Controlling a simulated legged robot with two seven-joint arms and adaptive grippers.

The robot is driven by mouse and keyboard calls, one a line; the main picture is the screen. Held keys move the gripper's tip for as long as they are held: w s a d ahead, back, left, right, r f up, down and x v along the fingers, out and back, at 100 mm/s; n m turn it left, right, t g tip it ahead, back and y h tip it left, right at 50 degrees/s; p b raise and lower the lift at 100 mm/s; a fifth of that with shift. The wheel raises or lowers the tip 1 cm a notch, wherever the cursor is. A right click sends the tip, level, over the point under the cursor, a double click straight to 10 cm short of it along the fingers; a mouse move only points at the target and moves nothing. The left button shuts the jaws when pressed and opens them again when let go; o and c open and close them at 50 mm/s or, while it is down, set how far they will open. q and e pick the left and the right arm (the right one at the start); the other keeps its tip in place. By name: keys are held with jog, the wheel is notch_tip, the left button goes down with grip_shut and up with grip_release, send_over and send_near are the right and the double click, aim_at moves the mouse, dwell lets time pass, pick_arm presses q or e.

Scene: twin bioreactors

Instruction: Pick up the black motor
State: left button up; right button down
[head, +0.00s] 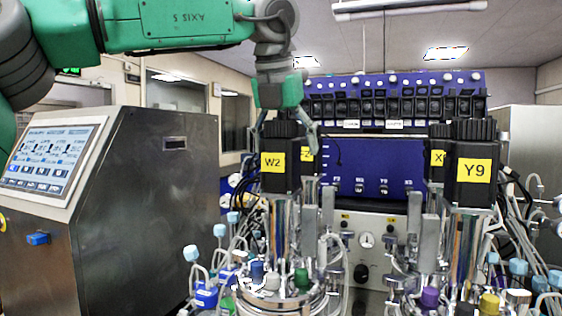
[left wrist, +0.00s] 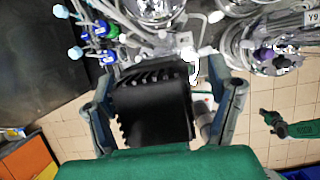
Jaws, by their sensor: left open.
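A black motor with a yellow W2 label (head: 280,165) stands upright on top of the left bioreactor in the head view. My left gripper (head: 287,128) comes down over it from above, fingers pointing down. In the left wrist view a black finned motor (left wrist: 152,108) fills the space between the two fingers of my left gripper (left wrist: 160,75). The fingers are open on either side of it, with a visible gap on the right. Other black motors stand nearby: Y9 (head: 472,170), one partly hidden behind it (head: 438,165), and one behind W2 (head: 308,165).
A steel console with a touchscreen (head: 58,155) stands at the left. A blue control panel (head: 370,170) is behind the motors. Tubes and blue-capped bottles (head: 205,296) crowd the vessels below. A green arm with a grey end (left wrist: 285,124) shows at the right of the left wrist view.

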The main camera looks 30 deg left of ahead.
pick_arm(q)
jog(key=shift+d+r, duration=0.1)
jog(key=shift+d, duration=0.35)
jog(key=shift+s, duration=0.1)
jog(key=c, duration=0.6)
jog(key=shift+a, duration=0.25)
jog(key=c, duration=0.7)
jog(key=shift+a, duration=0.35)
grip_shut()
jog(key=shift+a, duration=0.3)
jog(key=shift+d+r, duration=0.15)
jog(key=shift+d, duration=0.2)
